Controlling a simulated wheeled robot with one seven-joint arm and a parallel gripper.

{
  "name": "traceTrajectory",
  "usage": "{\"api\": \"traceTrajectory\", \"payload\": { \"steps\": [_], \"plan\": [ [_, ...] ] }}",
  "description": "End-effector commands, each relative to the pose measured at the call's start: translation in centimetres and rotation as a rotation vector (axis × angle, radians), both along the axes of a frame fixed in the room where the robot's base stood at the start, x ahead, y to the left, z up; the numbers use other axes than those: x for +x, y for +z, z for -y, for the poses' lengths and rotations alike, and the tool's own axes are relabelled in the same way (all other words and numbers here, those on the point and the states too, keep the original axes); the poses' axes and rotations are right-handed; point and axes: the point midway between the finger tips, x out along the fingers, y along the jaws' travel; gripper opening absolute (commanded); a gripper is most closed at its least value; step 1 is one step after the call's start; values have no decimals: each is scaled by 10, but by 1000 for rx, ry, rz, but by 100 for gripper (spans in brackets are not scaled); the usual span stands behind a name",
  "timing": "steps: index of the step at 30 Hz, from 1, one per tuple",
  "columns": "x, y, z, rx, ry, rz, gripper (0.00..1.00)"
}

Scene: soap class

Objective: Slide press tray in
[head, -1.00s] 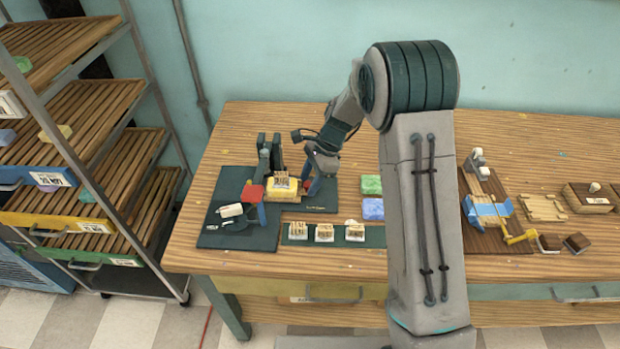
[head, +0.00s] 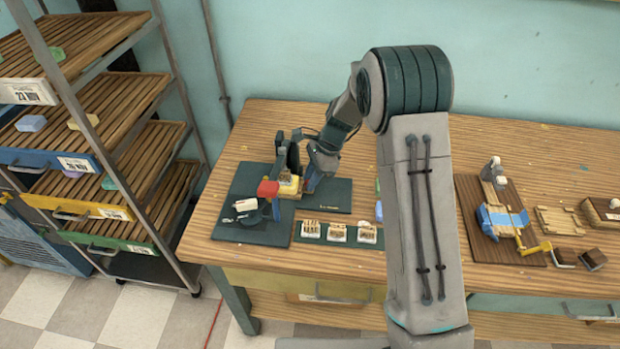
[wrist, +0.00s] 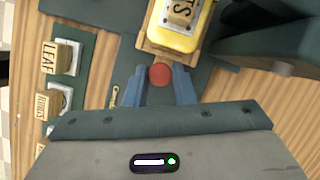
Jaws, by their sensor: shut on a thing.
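The wooden press tray (wrist: 150,45) carries a yellow soap block (wrist: 172,32) with a lettered wooden stamp (wrist: 181,10) on top. A round red knob (wrist: 160,75) is at the tray's near end in the wrist view. My gripper (wrist: 160,78) is shut on this knob, with a blue finger on each side. In the head view my gripper (head: 307,184) is at the right of the soap. How deep the tray sits is hidden.
A row of lettered stamps (head: 337,232) lies on a dark strip in front of the press mat (head: 335,196). A white object (head: 245,205) is on the mat at left. A slatted rack (head: 110,150) stands left of the table. A wooden jig (head: 495,218) lies at right.

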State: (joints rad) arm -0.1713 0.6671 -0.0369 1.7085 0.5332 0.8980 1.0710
Motion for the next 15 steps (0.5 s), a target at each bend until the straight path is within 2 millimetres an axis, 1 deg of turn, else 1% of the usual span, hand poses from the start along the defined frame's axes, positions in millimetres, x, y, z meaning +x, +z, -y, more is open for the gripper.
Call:
{"api": "traceTrajectory", "payload": {
  "steps": [1, 2, 3, 5, 6, 12, 15],
  "plan": [
    [0, 1, -5, 7, 1, 2, 0],
    [0, 1, -5, 7, 2, 2, 0],
    [0, 2, -5, 7, 2, 2, 26],
    [0, 2, -6, 7, 3, 2, 43],
    [0, 1, -5, 7, 3, 2, 44],
    [0, 1, -3, 6, 1, 1, 44],
    [1, 6, -1, 5, 0, 3, 44]
  ]
}}
